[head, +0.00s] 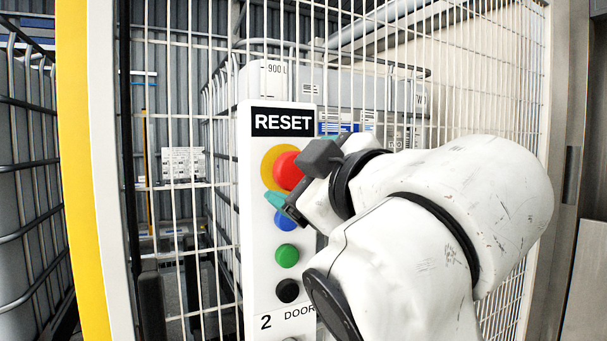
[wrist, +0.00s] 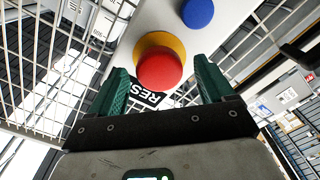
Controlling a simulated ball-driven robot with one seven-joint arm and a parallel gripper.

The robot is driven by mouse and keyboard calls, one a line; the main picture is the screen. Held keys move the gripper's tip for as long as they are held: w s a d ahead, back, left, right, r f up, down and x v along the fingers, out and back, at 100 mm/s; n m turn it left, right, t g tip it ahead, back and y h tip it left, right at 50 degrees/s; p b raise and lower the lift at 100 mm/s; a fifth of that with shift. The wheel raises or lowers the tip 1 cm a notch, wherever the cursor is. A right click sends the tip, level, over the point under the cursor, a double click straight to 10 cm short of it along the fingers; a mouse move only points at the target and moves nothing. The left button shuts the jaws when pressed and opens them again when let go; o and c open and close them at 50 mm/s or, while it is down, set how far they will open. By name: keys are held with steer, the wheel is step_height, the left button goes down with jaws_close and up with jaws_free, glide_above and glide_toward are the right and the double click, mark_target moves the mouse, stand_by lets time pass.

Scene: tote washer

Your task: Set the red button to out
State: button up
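The red button (head: 288,171) sits on a yellow round base near the top of a white panel (head: 258,262), under a RESET label. In the wrist view the red button (wrist: 159,70) is a domed cap between and just beyond the fingertips, with the yellow base behind it. My gripper (wrist: 160,82) has its two green fingers spread wide apart and holds nothing. In the head view a green fingertip (head: 275,200) shows just below the red button, and my wrist partly covers the panel's right side. I cannot tell if the fingers touch the button.
Below on the panel are a blue button (head: 285,220), a green button (head: 287,255) and a black button (head: 288,291). A white wire mesh fence (head: 186,120) stands around and behind the panel. A yellow post (head: 80,170) is at left.

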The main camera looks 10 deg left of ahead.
steer(key=shift+s+d, duration=0.1)
steer(key=b+v, duration=0.1)
steer(key=v, duration=0.9)
steer(key=shift+s+d, duration=0.2)
steer(key=shift+s, duration=0.05)
steer(key=w+d+f+m+g+h, duration=0.1)
steer(key=d+f+m+g+h, duration=0.2)
steer(key=f, duration=0.8)
steer(key=w+d+f+m+h+p, duration=0.1)
steer(key=d+f+m, duration=0.4)
steer(key=f, duration=0.7)
steer(key=w+d+f+m+g+h, duration=0.15)
steer(key=d+f, duration=0.35)
steer(key=f, duration=0.6)
steer(key=s+d+f+m+g+h, duration=0.2)
steer(key=s+d+f+g, duration=0.15)
steer(key=s+f, duration=0.4)
steer(key=s+d+f+m+g+h, duration=0.15)
steer(key=s+d+f, duration=0.25)
steer(key=f, duration=0.6)
steer(key=s+d+f+m+g, duration=0.1)
steer(key=s+d+f+g, duration=0.1)
steer(key=s+f, duration=0.3)
steer(key=s+d+f+m+g+h+p, duration=0.1)
steer(key=s+d+f, duration=0.3)
steer(key=s, duration=0.8)
steer(key=shift+f+m+g, duration=0.6)
steer(key=shift+f+g, duration=0.15)
steer(key=shift+f, duration=0.1)
